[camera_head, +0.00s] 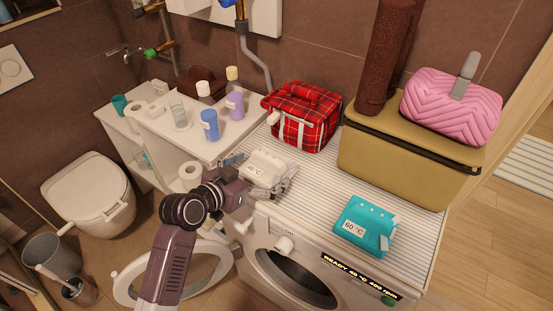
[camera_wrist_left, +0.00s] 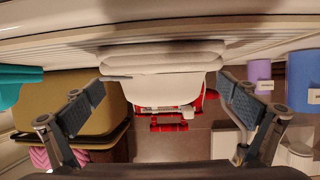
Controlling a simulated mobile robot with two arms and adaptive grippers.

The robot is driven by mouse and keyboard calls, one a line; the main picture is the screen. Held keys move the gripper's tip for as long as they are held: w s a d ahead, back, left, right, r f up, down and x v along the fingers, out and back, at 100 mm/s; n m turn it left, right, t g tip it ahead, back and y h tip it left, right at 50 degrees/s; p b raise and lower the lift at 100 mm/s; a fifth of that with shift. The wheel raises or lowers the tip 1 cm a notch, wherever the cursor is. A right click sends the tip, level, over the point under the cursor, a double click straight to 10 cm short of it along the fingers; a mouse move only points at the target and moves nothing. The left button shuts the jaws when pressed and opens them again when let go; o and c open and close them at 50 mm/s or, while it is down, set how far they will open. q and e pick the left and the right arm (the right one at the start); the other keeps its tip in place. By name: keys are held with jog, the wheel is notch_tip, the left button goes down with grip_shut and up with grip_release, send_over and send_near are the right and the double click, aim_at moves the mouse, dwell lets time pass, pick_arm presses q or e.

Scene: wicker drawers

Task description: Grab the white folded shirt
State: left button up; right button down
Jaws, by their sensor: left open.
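The white folded shirt (camera_head: 266,164) with a "40 °C" label lies on the striped top of the washing machine (camera_head: 335,185), near its left edge. In the left wrist view the shirt (camera_wrist_left: 160,58) appears as a pale folded stack, centred between the fingers. My left gripper (camera_head: 258,175) is open, with a finger toward either side of the shirt. It also shows open in the wrist view (camera_wrist_left: 162,92). I cannot tell whether the fingers touch the cloth. My right gripper is not in view.
A teal folded shirt (camera_head: 366,225) labelled "60 °C" lies to the right. A red plaid bag (camera_head: 302,118) stands behind the white shirt. A tan box (camera_head: 405,160) carries a pink bag (camera_head: 450,105). Bottles, including a blue one (camera_head: 210,125), stand on the left counter.

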aim_at(266, 165)
pick_arm(q)
jog(key=shift+w+d, duration=0.2)
jog(key=shift+w+d+f, duration=0.1)
jog(key=shift+w+d, duration=0.15)
jog(key=shift+w, duration=0.05)
jog(key=shift+w+d+f, duration=0.1)
jog(key=shift+w+d, duration=0.1)
jog(key=shift+w, duration=0.1)
jog(key=shift+w+d+f, duration=0.15)
jog(key=shift+w+d, duration=0.1)
jog(key=shift+w, duration=0.05)
jog(key=shift+w+d+p, duration=0.2)
jog(key=shift+w+p, duration=0.1)
jog(key=x, duration=0.3)
jog(key=shift+w+d+r+p, duration=0.1)
jog(key=shift+w+r+p, duration=0.15)
jog(key=shift+p, duration=0.1)
jog(key=shift+w+d+f, duration=0.3)
jog(key=shift+w+d, duration=0.05)
jog(key=shift+w, duration=0.1)
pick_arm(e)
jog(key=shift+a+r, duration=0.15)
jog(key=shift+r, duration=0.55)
